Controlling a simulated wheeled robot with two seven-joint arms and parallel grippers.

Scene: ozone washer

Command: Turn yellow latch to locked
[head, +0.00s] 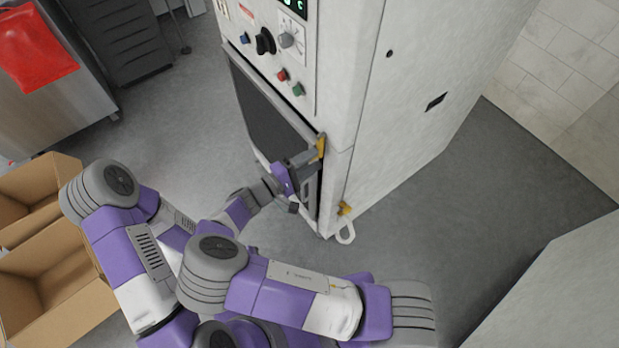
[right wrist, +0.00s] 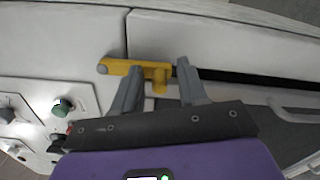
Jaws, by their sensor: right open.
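The yellow latch (head: 321,147) sits at the edge of the washer's dark-windowed door, in the head view. In the right wrist view the latch (right wrist: 115,67) is a bar lying across the picture, with a short tab (right wrist: 160,82) pointing toward my gripper. My right gripper (head: 307,157) is at the latch. In the right wrist view its fingers (right wrist: 158,70) are open, one on each side of the tab. The left finger overlaps the bar in the picture; I cannot tell whether it touches. My left gripper is not in view.
The washer (head: 400,110) has a control panel (head: 275,50) with knobs and coloured buttons above the door. A second yellow piece with a white loop (head: 345,235) is lower on the washer. Cardboard boxes (head: 45,275) stand at the left.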

